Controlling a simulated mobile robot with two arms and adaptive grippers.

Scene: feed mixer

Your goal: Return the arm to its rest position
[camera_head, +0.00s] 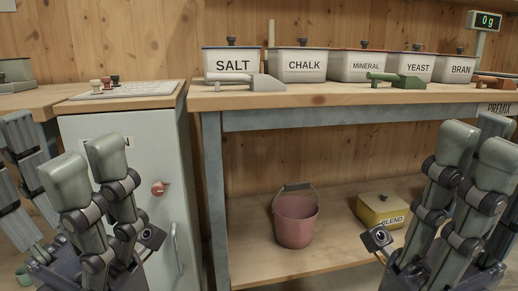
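My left gripper (88,168) is at the lower left, in front of the pale grey cabinet. Its grey fingers point up. A gap shows between the fingertips, and nothing is seen between them. My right gripper (475,148) is at the lower right, in front of the bench. Its fingers also point up, with only a narrow gap seen from this angle, and no object is seen in it. Both grippers appear apart from the furniture, though their depth is hard to judge.
The wooden bench (310,97) carries bins labelled salt (232,63), chalk (299,66), mineral, yeast and bran, with scoops in front. Below are a pink bucket (295,222) and a yellow blend box (380,211). The cabinet (150,145) has a red knob (159,188).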

